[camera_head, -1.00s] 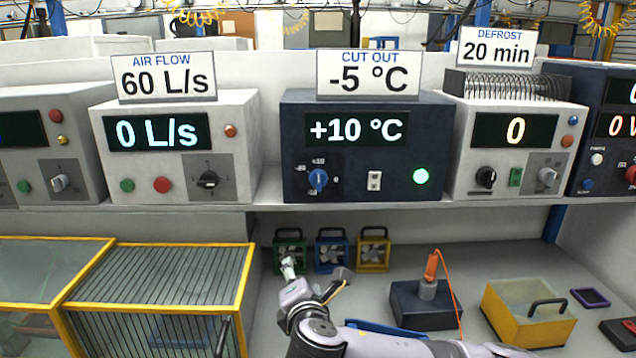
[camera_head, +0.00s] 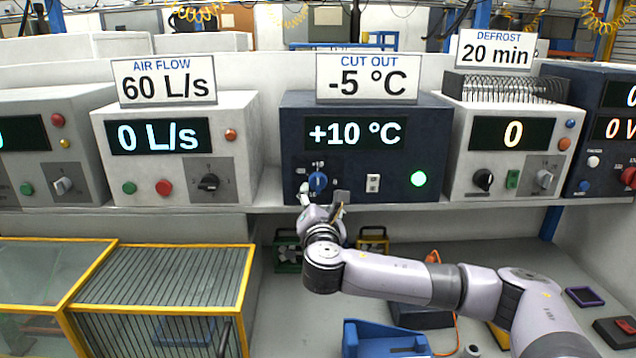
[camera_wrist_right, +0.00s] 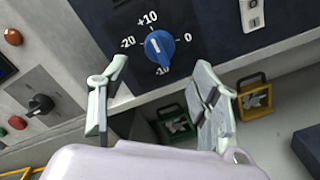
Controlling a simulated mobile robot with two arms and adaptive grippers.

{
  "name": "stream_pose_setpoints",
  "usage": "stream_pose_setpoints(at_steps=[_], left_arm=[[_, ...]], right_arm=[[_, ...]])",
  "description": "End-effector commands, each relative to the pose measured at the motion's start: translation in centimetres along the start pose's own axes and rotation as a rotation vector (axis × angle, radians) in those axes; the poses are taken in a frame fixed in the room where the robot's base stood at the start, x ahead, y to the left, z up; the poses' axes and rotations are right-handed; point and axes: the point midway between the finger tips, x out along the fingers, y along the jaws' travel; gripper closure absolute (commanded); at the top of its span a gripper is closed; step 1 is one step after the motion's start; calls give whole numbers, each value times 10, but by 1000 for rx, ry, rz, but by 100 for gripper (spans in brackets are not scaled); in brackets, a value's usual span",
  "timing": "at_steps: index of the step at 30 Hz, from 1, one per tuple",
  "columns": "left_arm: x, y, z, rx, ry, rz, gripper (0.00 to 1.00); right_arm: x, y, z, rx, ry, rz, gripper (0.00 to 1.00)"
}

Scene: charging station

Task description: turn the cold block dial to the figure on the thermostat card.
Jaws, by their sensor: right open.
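The cold block (camera_head: 410,165) is a dark blue box on the shelf; its display reads +10 °C. Its blue dial (camera_head: 318,181) is on the lower left of the front. The card (camera_head: 368,78) on top reads CUT OUT -5 °C. My right gripper (camera_head: 322,197) is open and empty, just below the dial. In the right wrist view its fingers (camera_wrist_right: 161,75) stand apart to either side below the dial, not visibly touching it. My left gripper is out of view.
An air flow unit (camera_head: 235,150) stands to the left and a defrost unit (camera_head: 460,165) to the right. The shelf edge (camera_head: 400,205) runs just below the dial. Under it are fan frames (camera_head: 288,255), a blue tray (camera_head: 385,340) and a yellow-framed case (camera_head: 165,300).

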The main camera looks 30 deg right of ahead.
Motion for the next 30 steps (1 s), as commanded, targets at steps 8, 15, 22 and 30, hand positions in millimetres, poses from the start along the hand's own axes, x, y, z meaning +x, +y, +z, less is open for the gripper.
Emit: stream_pose_setpoints(at_steps=[8,15,22,30], left_arm=[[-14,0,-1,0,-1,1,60],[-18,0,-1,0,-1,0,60],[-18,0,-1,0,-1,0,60],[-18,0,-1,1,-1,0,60]], right_arm=[[48,1,1,0,0,-1,43],[67,1,0,1,0,0,43],[70,0,-1,1,1,1,43],[70,0,-1,1,1,0,53]])
